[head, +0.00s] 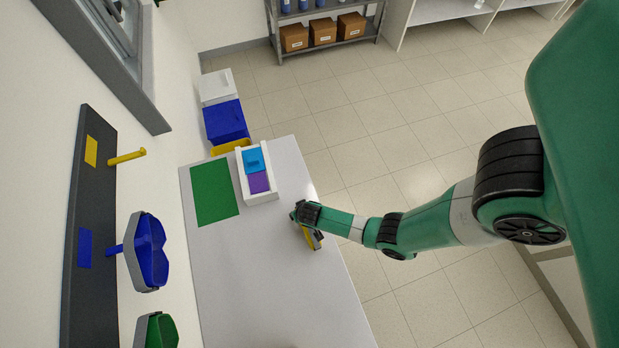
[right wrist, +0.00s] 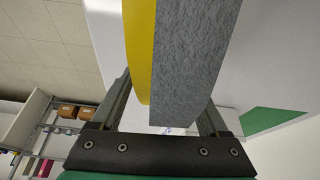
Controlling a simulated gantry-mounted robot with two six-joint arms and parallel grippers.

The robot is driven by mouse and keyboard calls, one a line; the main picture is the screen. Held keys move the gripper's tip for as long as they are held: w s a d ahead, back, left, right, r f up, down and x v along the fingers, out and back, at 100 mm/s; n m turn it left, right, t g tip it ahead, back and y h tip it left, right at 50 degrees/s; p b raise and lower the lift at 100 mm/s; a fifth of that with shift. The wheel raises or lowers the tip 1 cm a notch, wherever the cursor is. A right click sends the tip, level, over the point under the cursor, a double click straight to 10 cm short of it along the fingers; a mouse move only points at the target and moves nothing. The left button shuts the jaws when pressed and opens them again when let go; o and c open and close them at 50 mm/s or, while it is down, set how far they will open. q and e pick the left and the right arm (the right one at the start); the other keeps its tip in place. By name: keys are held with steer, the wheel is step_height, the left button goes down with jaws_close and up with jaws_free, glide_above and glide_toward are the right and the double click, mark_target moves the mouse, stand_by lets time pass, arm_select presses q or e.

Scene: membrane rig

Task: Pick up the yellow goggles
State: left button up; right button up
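The yellow goggles (head: 312,238) are at the right edge of the white table, partly covered by my right gripper (head: 300,215). In the right wrist view, their yellow body (right wrist: 138,50) and grey textured band (right wrist: 185,75) run between the two fingers of my right gripper (right wrist: 165,100). The fingers are apart, one on each side. The fingertips are hidden, so I cannot tell whether they press on the goggles or whether the goggles touch the table. My left gripper is not in view.
A yellow peg (head: 127,157) on the dark wall board (head: 72,210) is empty. Blue goggles (head: 152,252) hang below it, and green goggles (head: 160,331) lower still. A white tray (head: 262,198) with blue and purple items stands beside a green mat (head: 214,193). The near table is clear.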

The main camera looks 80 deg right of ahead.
jaws_close()
